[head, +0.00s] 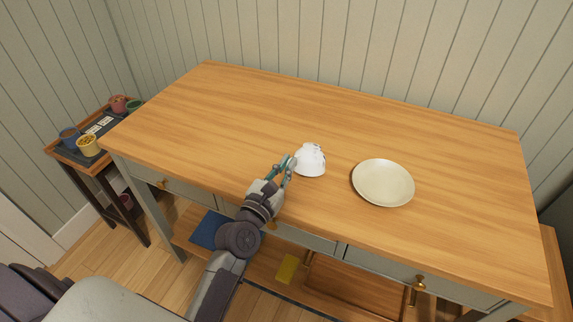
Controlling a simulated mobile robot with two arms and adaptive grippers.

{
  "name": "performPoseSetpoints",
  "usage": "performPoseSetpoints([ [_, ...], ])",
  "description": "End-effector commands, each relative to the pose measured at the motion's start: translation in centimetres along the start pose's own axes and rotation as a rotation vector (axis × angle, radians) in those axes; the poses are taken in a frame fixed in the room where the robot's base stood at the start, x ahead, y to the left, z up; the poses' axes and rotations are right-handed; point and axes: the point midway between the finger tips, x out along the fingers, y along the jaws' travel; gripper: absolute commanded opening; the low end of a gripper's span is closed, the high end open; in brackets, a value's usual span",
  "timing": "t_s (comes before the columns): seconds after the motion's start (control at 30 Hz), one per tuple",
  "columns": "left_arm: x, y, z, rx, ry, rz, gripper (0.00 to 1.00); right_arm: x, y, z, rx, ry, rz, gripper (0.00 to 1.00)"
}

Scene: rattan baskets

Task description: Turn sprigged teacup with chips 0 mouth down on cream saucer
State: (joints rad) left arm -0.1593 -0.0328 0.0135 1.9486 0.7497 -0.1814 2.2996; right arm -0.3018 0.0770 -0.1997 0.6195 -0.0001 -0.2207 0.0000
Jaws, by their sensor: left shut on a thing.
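The sprigged teacup (311,160) is white with small dark marks. It is at the middle of the wooden table in the head view and appears mouth down, its narrow foot toward the top. My left gripper (289,163) is shut on the teacup at its left side and hides part of that edge. I cannot tell whether the cup touches the table. The cream saucer (383,183) lies flat and empty on the table to the right of the cup, with a gap of bare wood between them. My right gripper is not in view.
The wooden table (430,143) is otherwise clear, with wide free room behind and left of the cup. A small side table at the left holds a dark tray (82,151) with several mugs, including a yellow one (88,146). Drawers with brass knobs (419,284) line the table's front.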

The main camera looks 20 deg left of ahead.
Motion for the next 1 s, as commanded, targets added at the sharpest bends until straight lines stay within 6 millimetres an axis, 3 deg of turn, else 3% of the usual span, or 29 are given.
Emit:
performPoseSetpoints([
  [0.6,-0.06,-0.05,-0.72,0.0,-0.001,0.0,0.0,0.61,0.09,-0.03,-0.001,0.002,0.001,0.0],
  [0.63,-0.05,-0.04,-0.66,0.0,-0.002,0.0,0.11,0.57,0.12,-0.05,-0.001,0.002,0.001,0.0],
  [0.8,-0.05,-0.05,-0.65,0.0,-0.001,0.0,0.37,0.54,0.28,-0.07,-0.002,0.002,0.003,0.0],
  [1.0,-0.05,-0.05,-0.67,0.0,-0.001,0.0,0.37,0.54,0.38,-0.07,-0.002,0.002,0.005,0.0],
])
